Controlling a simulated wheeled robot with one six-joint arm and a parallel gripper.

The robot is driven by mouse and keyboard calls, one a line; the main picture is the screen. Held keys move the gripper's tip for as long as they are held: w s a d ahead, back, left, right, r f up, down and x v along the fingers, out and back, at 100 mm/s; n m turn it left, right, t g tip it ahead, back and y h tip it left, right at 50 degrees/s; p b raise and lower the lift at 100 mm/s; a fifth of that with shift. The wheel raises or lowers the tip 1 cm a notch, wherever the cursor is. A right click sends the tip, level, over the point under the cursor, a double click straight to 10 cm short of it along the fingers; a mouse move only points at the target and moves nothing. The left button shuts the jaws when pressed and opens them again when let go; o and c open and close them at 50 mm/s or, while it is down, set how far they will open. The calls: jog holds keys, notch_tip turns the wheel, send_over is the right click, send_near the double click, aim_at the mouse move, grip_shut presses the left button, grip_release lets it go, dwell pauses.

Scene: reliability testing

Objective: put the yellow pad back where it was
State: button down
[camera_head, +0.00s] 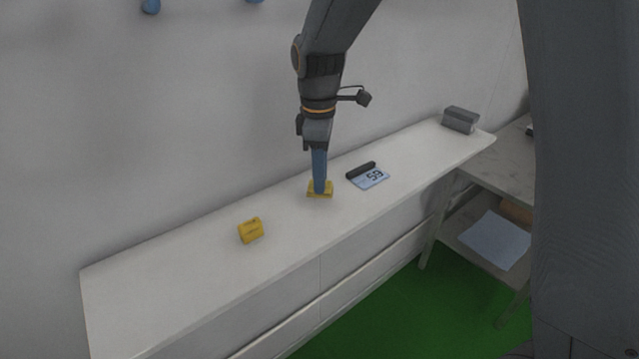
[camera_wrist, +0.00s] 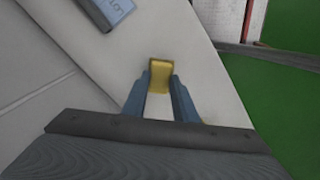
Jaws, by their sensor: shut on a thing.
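My gripper (camera_head: 319,191) points straight down with its blue fingers shut on the yellow pad (camera_head: 328,189), at the white shelf top. I cannot tell for sure whether the pad rests on the surface or hangs just above it. In the wrist view the pad (camera_wrist: 160,74) sits between the two fingertips (camera_wrist: 161,82).
A yellow block (camera_head: 251,230) stands on the white shelf (camera_head: 150,290) to the left. A grey box (camera_head: 460,119) is at the far right end. The wall runs behind.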

jog(key=shift+f+p, duration=0.35)
jog(key=shift+f, duration=1.15)
jog(key=c, duration=1.4)
grip_release()
jog(key=shift+c, duration=0.2)
jog(key=shift+r, duration=0.1)
notch_tip(320, 180, up, 12)
jog(key=b, duration=0.4)
jog(key=s+d+f+m, duration=0.2)
jog(key=d+f, duration=0.1)
jog(key=s+d+f+m, duration=0.2)
jog(key=f+m, duration=0.1)
jog(key=s+d+f+m, duration=0.2)
jog(key=d, duration=0.1)
jog(key=shift+d+f+m+t, duration=0.3)
jog(key=shift+d+f, duration=0.05)
jog(key=shift+f, duration=0.05)
jog(key=s+d+f+m, duration=0.6)
jog(key=s+f+m, duration=0.1)
jog(key=s+m, duration=0.1)
jog(key=shift+s+t, duration=0.4)
jog(key=shift+s, duration=0.2)
